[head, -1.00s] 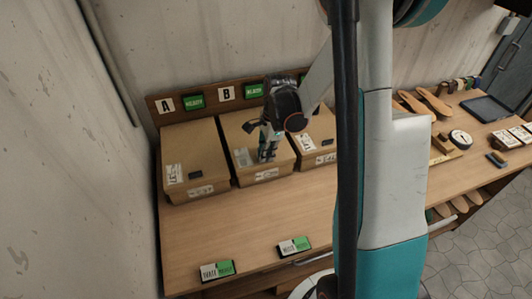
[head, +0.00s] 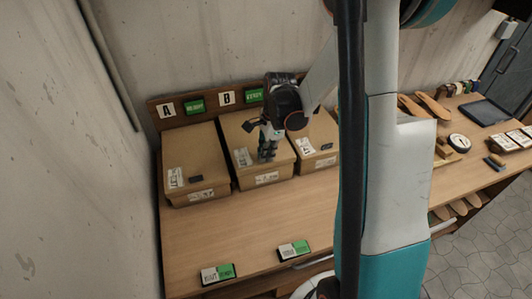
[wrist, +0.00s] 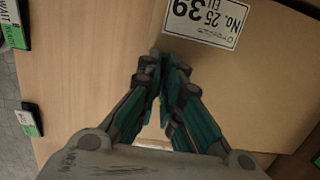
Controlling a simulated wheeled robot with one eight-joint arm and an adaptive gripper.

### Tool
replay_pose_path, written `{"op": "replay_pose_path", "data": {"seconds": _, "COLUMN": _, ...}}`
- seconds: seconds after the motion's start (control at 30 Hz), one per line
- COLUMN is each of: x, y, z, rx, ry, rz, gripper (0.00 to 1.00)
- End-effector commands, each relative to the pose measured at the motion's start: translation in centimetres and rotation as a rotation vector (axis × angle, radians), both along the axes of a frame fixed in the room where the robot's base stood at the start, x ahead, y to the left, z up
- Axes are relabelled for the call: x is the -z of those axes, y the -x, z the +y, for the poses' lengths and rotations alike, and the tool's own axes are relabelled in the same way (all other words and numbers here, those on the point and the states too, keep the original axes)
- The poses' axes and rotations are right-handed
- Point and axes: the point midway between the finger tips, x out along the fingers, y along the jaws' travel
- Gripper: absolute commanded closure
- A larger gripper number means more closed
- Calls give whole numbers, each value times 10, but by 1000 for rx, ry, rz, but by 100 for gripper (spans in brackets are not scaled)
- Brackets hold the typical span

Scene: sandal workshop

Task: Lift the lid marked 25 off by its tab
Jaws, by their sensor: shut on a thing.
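The lid marked 25 (wrist: 255,75) is plain brown card with a white label (wrist: 203,17) reading No. 25, EU 39, upside down in the wrist view. In the head view it is the lid (head: 232,128) of the middle box, under sign B. My gripper (head: 266,156) points down at its front edge. In the wrist view my gripper (wrist: 160,58) has its fingertips together at the lid's edge, just below the label. It is shut on the tab, which the fingers hide. The lid appears slightly raised, but any gap is hard to see.
Closed boxes stand close on both sides, the left box (head: 195,150) and the right box (head: 318,135). The wooden bench (head: 235,222) is clear in front, with two small signs (head: 217,273) (head: 294,249) near its front edge. A wall rises behind.

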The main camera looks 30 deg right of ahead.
Motion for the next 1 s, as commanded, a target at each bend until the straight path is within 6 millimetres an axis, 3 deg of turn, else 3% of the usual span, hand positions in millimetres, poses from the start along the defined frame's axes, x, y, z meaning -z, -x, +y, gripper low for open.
{"op": "replay_pose_path", "data": {"seconds": 0.53, "x": -21, "y": 4, "z": 1, "rx": 0, "ry": 0, "rz": 0, "gripper": 100}}
{"op": "replay_pose_path", "data": {"seconds": 1.0, "x": -22, "y": 7, "z": 1, "rx": 0, "ry": 0, "rz": 0, "gripper": 100}}
